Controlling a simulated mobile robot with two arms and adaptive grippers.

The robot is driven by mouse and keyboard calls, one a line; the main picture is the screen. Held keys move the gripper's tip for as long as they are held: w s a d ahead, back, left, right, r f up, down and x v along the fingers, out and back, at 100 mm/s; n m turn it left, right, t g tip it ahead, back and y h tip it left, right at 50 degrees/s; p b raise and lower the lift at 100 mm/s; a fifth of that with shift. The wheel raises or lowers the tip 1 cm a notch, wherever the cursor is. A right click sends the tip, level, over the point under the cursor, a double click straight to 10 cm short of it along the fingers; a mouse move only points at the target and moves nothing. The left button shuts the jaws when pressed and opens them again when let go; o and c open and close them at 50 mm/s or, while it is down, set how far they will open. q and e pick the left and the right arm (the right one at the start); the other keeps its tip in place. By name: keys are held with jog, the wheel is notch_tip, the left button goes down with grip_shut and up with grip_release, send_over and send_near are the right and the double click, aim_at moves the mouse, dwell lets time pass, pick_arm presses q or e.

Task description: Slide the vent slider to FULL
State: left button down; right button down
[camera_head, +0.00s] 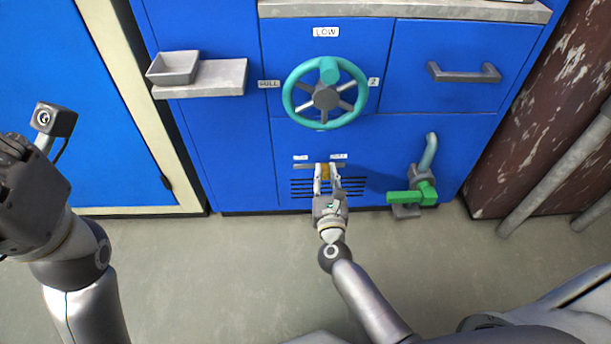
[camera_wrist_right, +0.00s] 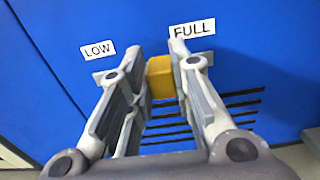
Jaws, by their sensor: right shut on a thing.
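The yellow vent slider knob (camera_head: 325,171) sits on the blue front, above dark vent slots (camera_head: 355,187). It also shows in the right wrist view (camera_wrist_right: 160,79). The LOW label (camera_wrist_right: 98,50) is left of it and the FULL label (camera_wrist_right: 193,30) is up and to its right. The knob lies between the labels, somewhat nearer FULL. My right gripper (camera_head: 326,172) is shut on the knob, one finger on each side. The fingers hide parts of the slider track. My left gripper (camera_head: 22,185) is at the left edge, partly cut off; its fingers cannot be made out.
A teal handwheel (camera_head: 325,93) is above the slider. A green-handled valve (camera_head: 410,197) with a teal pipe stands to the right. A grey shelf (camera_head: 225,78) with a small tray (camera_head: 174,67) juts out upper left. A drawer handle (camera_head: 464,74) is upper right.

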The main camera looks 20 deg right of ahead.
jog(key=d, duration=0.2)
jog(key=s+d, duration=0.1)
jog(key=d, duration=0.1)
jog(key=shift+s, duration=0.1)
jog(key=c, duration=1.3)
grip_release()
jog(key=shift+d, duration=0.1)
jog(key=shift+s+a, duration=0.2)
jog(key=shift+s, duration=0.25)
jog(key=v, duration=1.1)
